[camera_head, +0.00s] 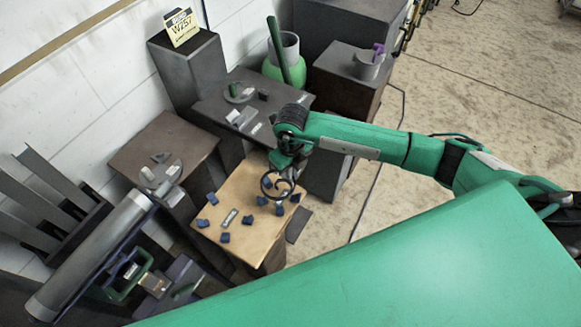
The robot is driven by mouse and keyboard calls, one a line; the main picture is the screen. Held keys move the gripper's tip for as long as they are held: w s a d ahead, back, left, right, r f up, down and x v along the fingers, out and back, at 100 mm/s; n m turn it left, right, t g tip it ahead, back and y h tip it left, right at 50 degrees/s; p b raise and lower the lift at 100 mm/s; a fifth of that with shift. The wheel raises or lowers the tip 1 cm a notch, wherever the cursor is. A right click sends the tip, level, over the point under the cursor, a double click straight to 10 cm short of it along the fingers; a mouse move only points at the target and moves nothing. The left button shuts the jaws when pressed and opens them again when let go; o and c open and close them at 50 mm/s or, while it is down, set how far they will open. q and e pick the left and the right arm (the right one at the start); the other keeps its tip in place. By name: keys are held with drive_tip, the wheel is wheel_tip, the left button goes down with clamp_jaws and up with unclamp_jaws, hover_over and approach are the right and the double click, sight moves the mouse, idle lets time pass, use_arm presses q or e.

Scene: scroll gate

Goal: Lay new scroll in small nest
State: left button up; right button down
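My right gripper (281,184) hangs over the light wooden table (262,232) at the end of the green arm. Its dark fingers form a ring-like outline, and I cannot tell whether they are open or shut. Nothing is clearly held in it. A long dark green rod, possibly a scroll (278,48), leans upright in a green and grey pot (284,70). Several small dark blue blocks (225,238) stand on the wooden table around a pale label (230,217); I cannot tell which of them form the small nest. I do not make out my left gripper.
A dark table (215,102) behind carries grey blocks (242,118) and a round piece. A grey cup with a purple item (369,65) stands on a pedestal. A large grey cylinder (92,255) crosses the lower left. Open floor (490,75) lies at right.

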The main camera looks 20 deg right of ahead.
wheel_tip(320, 180, down, 4)
drive_tip(key=shift+f+b, duration=0.1)
drive_tip(key=shift+b, duration=1.15)
drive_tip(key=shift+f+b, duration=0.3)
drive_tip(key=shift+f, duration=0.1)
drive_tip(key=shift+f+b, duration=0.3)
drive_tip(key=shift+b, duration=0.1)
drive_tip(key=c, duration=1.6)
unclamp_jaws()
drive_tip(key=shift+o, duration=0.2)
drive_tip(key=shift+a, duration=0.1)
